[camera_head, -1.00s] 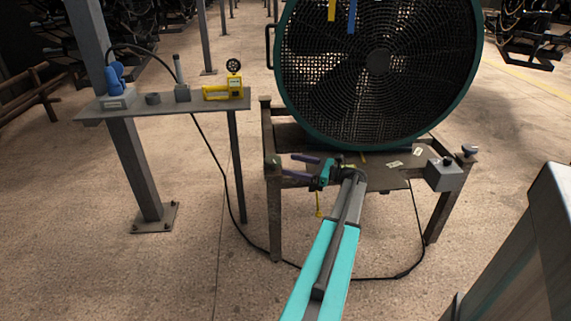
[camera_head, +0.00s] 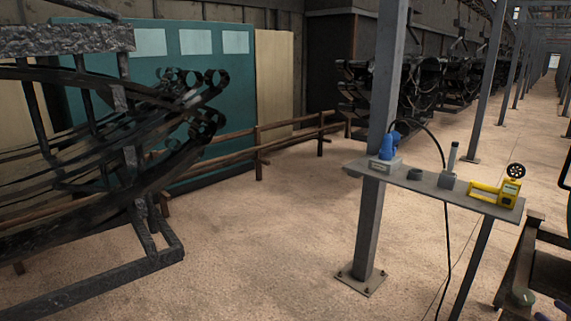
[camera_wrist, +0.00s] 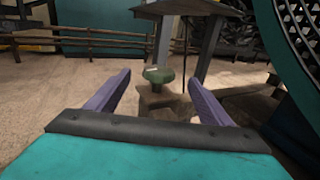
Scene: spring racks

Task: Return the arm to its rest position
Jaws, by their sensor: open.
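My gripper (camera_wrist: 156,95) shows in the wrist view with its two purple fingers spread wide apart. Nothing is between the fingers. Beyond them stands a rusty post of the fan stand with a green knob (camera_wrist: 158,75) on top; I cannot tell the exact distance to it. The large fan's dark grille and teal rim (camera_wrist: 285,70) fill the right edge of the wrist view.
A narrow grey shelf (camera_head: 425,189) on a steel column (camera_head: 378,150) holds a blue item (camera_head: 388,147) and a yellow device (camera_head: 495,192). A black cable hangs below. A spring rack (camera_head: 100,180) stands left, by a wooden rail (camera_head: 255,150). The floor between is clear.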

